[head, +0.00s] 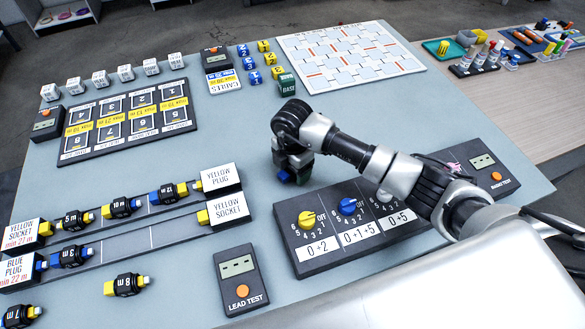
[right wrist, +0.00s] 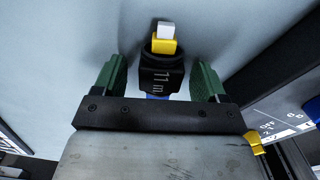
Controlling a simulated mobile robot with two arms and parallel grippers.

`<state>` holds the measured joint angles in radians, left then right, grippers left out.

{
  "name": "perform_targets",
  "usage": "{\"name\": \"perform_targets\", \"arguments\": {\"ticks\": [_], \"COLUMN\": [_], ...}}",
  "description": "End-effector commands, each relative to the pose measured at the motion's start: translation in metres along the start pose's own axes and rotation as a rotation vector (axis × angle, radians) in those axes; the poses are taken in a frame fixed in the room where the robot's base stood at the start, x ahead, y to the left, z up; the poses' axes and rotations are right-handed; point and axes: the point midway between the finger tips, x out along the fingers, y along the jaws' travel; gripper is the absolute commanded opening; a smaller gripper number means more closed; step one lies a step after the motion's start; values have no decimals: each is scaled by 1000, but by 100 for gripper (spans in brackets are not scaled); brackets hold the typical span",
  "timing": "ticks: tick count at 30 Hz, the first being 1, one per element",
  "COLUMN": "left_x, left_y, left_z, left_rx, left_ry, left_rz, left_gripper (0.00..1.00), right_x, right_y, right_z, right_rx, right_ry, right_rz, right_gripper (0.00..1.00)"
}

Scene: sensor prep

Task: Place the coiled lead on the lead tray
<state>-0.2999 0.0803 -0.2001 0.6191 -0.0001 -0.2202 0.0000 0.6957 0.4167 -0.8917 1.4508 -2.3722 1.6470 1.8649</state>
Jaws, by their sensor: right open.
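A coiled lead marked 11 m (right wrist: 162,75) is black with a yellow and white end and a blue end. It lies between the green fingers of my right gripper (right wrist: 160,82), with a gap showing on each side. In the head view my right gripper (head: 293,172) is low over the table, and a blue bit of the lead (head: 283,177) shows beneath it. The lead tray (head: 150,240) is a pair of dark rails at the left, with white end labels. Its upper rail holds several leads (head: 122,207); its lower rail holds one lead (head: 71,257). My left gripper is out of view.
An 8 m lead (head: 127,285) lies loose in front of the rails, and another lead (head: 18,316) is at the lower left. A lead tester (head: 240,281) and a switch box (head: 310,252) stand near the front. The table (head: 235,135) is clear left of my gripper.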

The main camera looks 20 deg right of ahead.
Motion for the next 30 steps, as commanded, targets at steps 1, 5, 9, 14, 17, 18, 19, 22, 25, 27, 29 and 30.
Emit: {"name": "perform_targets", "arguments": {"ticks": [1, 5, 9, 14, 17, 18, 19, 22, 25, 27, 29, 30], "left_x": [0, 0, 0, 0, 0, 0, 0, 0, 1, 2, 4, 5], "left_y": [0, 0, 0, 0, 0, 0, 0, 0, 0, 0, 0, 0], "left_z": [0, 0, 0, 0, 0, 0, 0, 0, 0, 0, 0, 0], "left_rx": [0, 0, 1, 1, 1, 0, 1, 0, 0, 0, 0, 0], "left_ry": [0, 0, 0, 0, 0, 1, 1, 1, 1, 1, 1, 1], "left_rz": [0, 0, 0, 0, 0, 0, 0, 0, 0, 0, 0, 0], "left_gripper": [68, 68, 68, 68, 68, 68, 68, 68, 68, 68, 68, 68], "right_x": [0, 0, 0, -1, -1, -1, -1, -3, -9, -17, -27, -34], "right_y": [0, 0, 0, 0, 0, 0, 0, 0, 1, 1, 1, 1], "right_z": [0, 0, 0, 0, 0, 0, 0, 0, 0, 0, 0, 1], "right_rx": [0, 0, -1, -1, 0, 0, 0, -1, -1, -1, -1, -1], "right_ry": [0, 0, 0, 0, 0, 0, 0, 0, 0, -1, -1, -1], "right_rz": [0, 0, 0, 1, 1, 1, 1, 2, 4, 4, 6, 7], "right_gripper": [72, 60, 39, 14, 13, 13, 13, 13, 13, 13, 13, 13]}}
